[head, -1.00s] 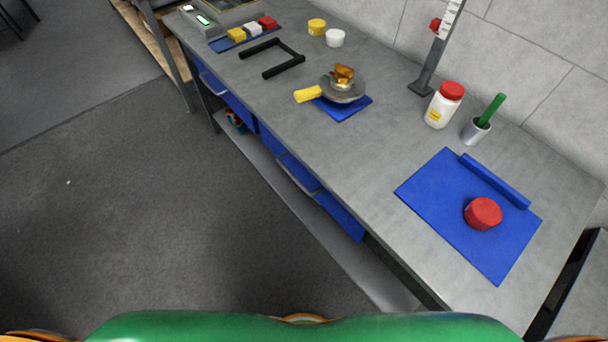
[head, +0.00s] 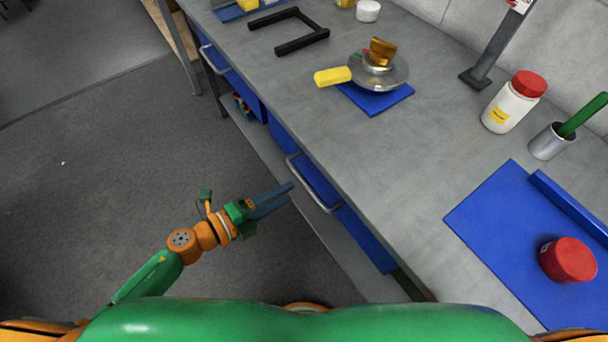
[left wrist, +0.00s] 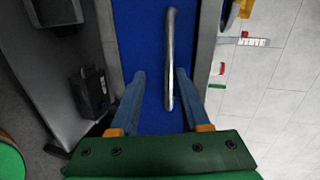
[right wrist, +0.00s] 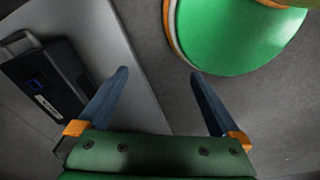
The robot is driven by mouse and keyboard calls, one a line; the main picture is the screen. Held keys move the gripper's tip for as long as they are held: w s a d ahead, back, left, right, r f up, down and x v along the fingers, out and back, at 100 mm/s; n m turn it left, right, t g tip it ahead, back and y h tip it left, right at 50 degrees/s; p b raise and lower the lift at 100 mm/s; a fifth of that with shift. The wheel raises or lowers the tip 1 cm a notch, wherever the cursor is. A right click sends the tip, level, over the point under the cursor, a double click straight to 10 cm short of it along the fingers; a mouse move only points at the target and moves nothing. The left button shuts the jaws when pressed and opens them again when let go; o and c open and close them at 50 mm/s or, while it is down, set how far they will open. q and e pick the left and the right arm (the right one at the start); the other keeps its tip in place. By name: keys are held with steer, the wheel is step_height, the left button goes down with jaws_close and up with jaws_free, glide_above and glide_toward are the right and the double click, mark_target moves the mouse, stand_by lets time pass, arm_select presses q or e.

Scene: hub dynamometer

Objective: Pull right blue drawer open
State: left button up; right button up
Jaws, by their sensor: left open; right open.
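The right blue drawer (head: 318,178) is in the bench front in the head view, with a silver bar handle (head: 308,187). It looks shut. In the left wrist view, the blue drawer front (left wrist: 142,35) and handle (left wrist: 170,55) fill the middle. My left gripper (head: 290,193) is open and empty, just in front of the drawer. In the left wrist view its fingers (left wrist: 160,76) point at the front, with the handle appearing between them, nearer the right finger. Contact is not visible. My right gripper (right wrist: 160,75) is open and empty in the right wrist view, outside the head view.
The grey bench top (head: 350,140) carries a metal dish (head: 382,75) on a blue mat, a red-lidded jar (head: 512,103) and a red cylinder (head: 568,260). Another drawer handle (head: 212,60) is further left. A black case (right wrist: 48,85) shows low down. The floor (head: 110,150) in front is clear.

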mark_target(309, 186)
arm_select(q)
steer(key=d, duration=0.1)
steer(key=d+r+m, duration=0.1)
steer(key=shift+s+d+p, duration=0.1)
steer(key=shift+d+p, duration=0.2)
steer(key=shift+p, duration=0.05)
steer(key=x, duration=0.4)
steer(key=shift+s+d, duration=0.15)
steer(key=shift+s, duration=0.05)
steer(key=shift+w+d+f, duration=0.1)
steer(key=shift+w+d, duration=0.15)
steer(key=shift+w, duration=0.1)
steer(key=shift+s, duration=0.15)
steer(key=shift+c, duration=1.1)
steer(key=shift+a, duration=0.1)
jaws_close()
arm_select(e)
steer(key=shift+s+r, duration=0.1)
steer(key=shift+s, duration=0.65)
